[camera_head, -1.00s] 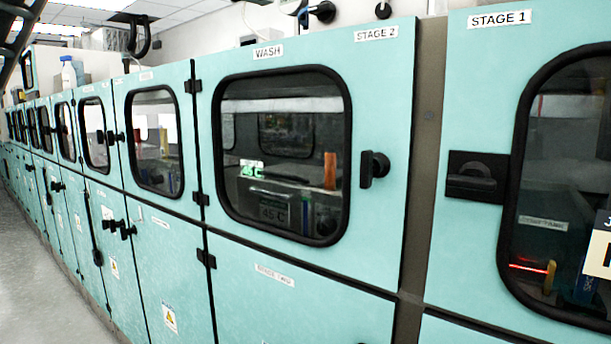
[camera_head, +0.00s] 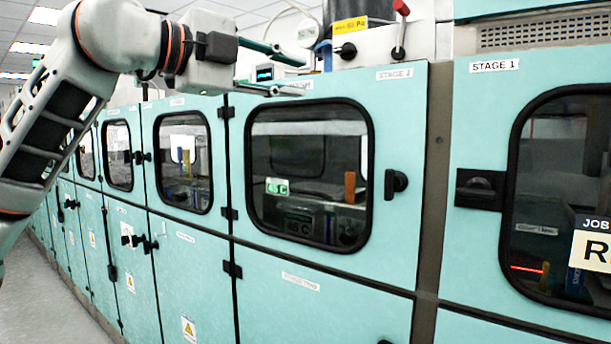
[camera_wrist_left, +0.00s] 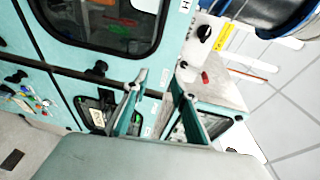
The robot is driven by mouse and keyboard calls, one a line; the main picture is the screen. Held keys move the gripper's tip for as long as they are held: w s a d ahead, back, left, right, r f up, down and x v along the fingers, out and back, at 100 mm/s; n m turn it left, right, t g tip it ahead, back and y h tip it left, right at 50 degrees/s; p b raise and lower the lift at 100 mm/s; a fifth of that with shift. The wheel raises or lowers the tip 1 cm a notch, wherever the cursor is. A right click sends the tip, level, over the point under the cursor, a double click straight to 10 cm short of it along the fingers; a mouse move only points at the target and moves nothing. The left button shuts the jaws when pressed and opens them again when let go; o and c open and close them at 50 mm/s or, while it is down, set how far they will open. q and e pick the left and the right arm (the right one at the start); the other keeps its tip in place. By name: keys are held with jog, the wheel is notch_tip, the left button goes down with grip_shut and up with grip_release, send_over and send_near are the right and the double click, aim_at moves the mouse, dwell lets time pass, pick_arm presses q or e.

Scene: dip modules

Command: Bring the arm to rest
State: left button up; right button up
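My left arm (camera_head: 60,120) is raised and reaches in from the left. My left gripper (camera_head: 302,76) points right, in front of the top edge of the WASH and STAGE 2 cabinet (camera_head: 400,110). Its two green fingers are apart with nothing held between them. The open fingers also show in the left wrist view (camera_wrist_left: 156,78), with cabinet fronts behind them. My right gripper is in neither view.
A row of teal cabinets with dark windows runs off to the left. Black handles (camera_head: 396,184) stick out from the doors. The STAGE 1 cabinet (camera_head: 480,100) is at right. A red-topped lever (camera_head: 400,30) stands above STAGE 2. The floor (camera_head: 50,300) at lower left is clear.

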pick_arm(q)
jog(key=s+d+f+m+g+h+p, duration=0.1)
jog(key=d+f+g+h, duration=0.15)
jog(key=f, duration=0.75)
jog(key=d+f+m+g+h, duration=0.1)
jog(key=d+f+g+h, duration=0.2)
jog(key=f, duration=0.7)
jog(key=a+f+n+t+y, duration=0.35)
jog(key=a+f+n, duration=0.2)
jog(key=f, duration=0.55)
jog(key=a+f+n+t+y+p, duration=0.1)
jog(key=a+f+n+t+y, duration=0.1)
jog(key=a+f+n+t, duration=0.45)
jog(key=a+f+n+t+y, duration=0.25)
jog(key=f+n, duration=0.45)
jog(key=f, duration=0.8)
jog(key=s+a+f+n+g+y, duration=0.3)
jog(key=s+a+f+y, duration=0.1)
jog(key=s+f, duration=1)
jog(key=s+a+f+n+g+y+p, duration=0.1)
jog(key=s+a+f+n+g+y, duration=0.2)
jog(key=s+f, duration=1.1)
notch_tip(320, 180, down, 6)
jog(key=shift+a+r+g+y, duration=0.1)
jog(key=shift+a+g+y, duration=0.45)
jog(key=shift+a+g, duration=0.2)
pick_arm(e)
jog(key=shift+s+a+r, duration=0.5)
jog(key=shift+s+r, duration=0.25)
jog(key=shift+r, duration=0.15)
